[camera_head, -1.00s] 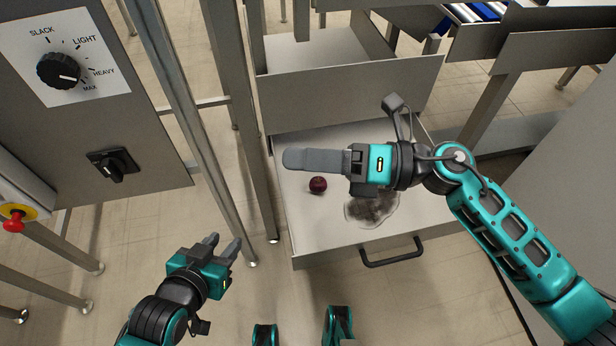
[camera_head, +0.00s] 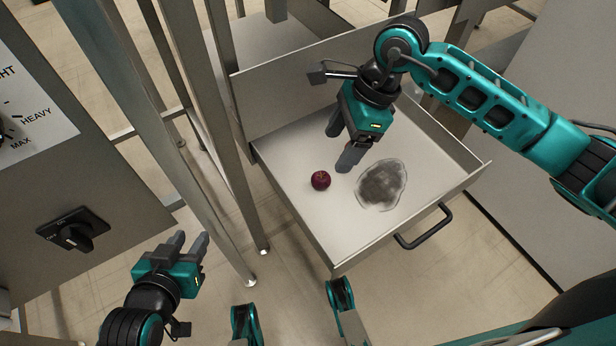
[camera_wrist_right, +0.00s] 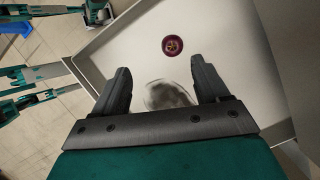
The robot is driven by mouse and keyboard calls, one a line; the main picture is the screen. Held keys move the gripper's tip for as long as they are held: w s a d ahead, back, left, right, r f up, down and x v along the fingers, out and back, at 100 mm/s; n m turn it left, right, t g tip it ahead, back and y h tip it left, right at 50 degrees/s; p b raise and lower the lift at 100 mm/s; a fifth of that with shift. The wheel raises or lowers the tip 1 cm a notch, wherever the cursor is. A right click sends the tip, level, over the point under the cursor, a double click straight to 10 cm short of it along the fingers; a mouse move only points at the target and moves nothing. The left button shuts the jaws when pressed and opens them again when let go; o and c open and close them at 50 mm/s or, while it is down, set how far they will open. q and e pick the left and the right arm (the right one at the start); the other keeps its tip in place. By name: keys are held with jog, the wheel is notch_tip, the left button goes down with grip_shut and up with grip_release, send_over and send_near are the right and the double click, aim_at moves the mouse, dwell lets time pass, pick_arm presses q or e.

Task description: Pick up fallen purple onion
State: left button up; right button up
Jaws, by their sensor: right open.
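The purple onion (camera_head: 320,180) is small, round and dark red-purple. It lies on the floor of an open drawer (camera_head: 290,205), left of a dark smudged patch. My right gripper (camera_head: 340,147) is over the drawer, open and empty, its fingers pointing down just behind and right of the onion. In the right wrist view the onion (camera_wrist_right: 173,46) lies beyond the open fingertips (camera_wrist_right: 160,72), apart from them. My left gripper (camera_head: 191,240) is open and empty, outside the drawer at the lower left.
A grey translucent patch (camera_head: 381,185) lies on the drawer floor. The drawer has a dark handle (camera_head: 424,227) at its front. Metal posts (camera_head: 221,130) stand close on the left, beside a control panel with a black switch (camera_head: 73,232).

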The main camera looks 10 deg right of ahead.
jog(key=b, duration=0.2)
send_over(324, 176)
jog(key=d, duration=0.1)
jog(key=shift+h, duration=0.3)
jog(key=f, duration=0.7)
jog(key=shift+s+d+f, duration=0.1)
jog(key=shift+s+f, duration=0.1)
jog(key=shift+s, duration=0.2)
jog(key=x, duration=0.1)
jog(key=b+x, duration=0.1)
jog(key=x, duration=0.2)
jog(key=shift+w+d+f, duration=0.1)
jog(key=shift+w+f, duration=0.05)
jog(key=shift+w, duration=0.2)
jog(key=shift+f, duration=0.55)
jog(key=shift+c, duration=0.2)
jog(key=c, duration=1.1)
